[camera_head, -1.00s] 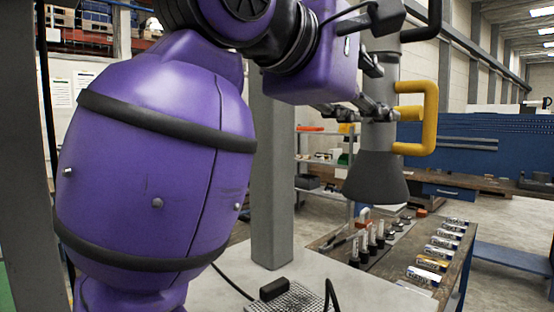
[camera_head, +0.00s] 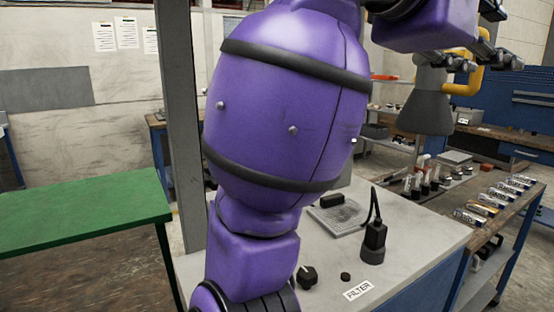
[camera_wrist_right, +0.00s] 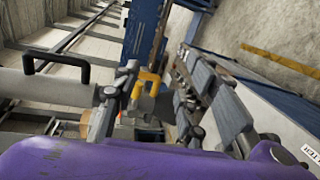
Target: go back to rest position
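My right gripper (camera_head: 492,60) is at the upper right of the head view, at the end of my purple arm. Its two fingers are spread apart, with nothing seen between them. Behind it hangs a grey cone-shaped hood (camera_head: 425,108) with a yellow handle (camera_head: 474,86), partly covered by the gripper. In the right wrist view, the fingers (camera_wrist_right: 160,95) stand apart at left and right, and the yellow handle (camera_wrist_right: 146,82) shows beyond them. I cannot tell the exact distance to it. My left gripper is not in view.
A grey-topped table (camera_head: 425,238) carries a black device (camera_head: 374,240), a perforated plate (camera_head: 345,218), a black knob (camera_head: 307,276) and a FILTER label (camera_head: 358,290). A green table (camera_head: 80,210) stands left, past a grey post (camera_head: 184,130). A bench with small boxes (camera_head: 482,207) is right.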

